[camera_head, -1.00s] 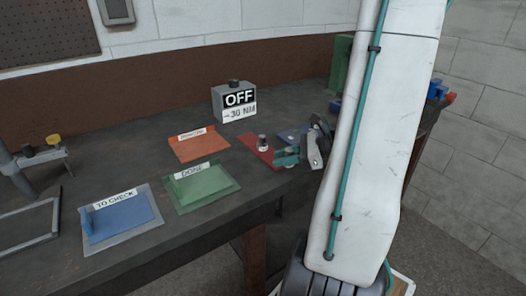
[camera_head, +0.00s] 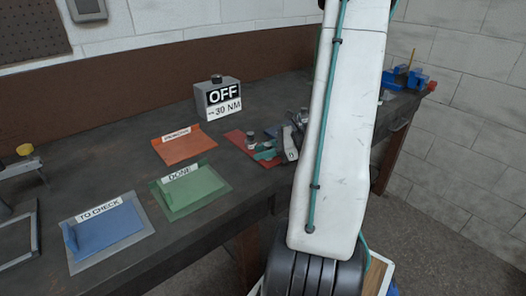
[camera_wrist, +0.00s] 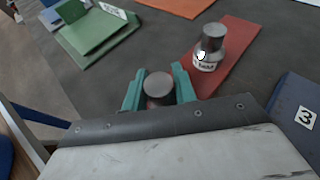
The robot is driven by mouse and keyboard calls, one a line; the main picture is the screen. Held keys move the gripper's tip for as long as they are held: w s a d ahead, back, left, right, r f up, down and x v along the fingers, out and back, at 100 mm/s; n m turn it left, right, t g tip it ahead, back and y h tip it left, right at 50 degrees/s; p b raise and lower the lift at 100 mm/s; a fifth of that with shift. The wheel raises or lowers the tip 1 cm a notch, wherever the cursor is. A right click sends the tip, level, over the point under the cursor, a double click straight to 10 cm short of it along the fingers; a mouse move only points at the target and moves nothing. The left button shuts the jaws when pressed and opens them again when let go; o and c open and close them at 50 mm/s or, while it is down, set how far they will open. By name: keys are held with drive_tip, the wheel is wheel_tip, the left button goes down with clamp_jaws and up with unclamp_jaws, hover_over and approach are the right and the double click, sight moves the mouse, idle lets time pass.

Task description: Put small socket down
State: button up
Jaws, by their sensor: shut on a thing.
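My gripper (camera_wrist: 159,92) has teal fingers and is shut on a small grey metal cylinder, the small socket (camera_wrist: 159,84), seen from its round top in the wrist view. In the head view my gripper (camera_head: 268,152) is low by the red mat, and the held socket cannot be made out there. Whether the socket's bottom touches anything is hidden. Another metal socket (camera_wrist: 210,46) with a white label stands upright on the red mat (camera_wrist: 240,40), ahead and right of my fingers; it also shows in the head view (camera_head: 251,140).
A blue mat marked 3 (camera_wrist: 295,105) lies to the right. A green DONE tray (camera_head: 188,190), an orange tray (camera_head: 184,148) and a blue TO CHECK tray (camera_head: 108,230) lie on the dark bench. A grey box reading OFF, 30 NM (camera_head: 218,98) stands behind.

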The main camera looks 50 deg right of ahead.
drive_tip(key=shift+f, duration=0.1)
drive_tip(key=o, duration=1)
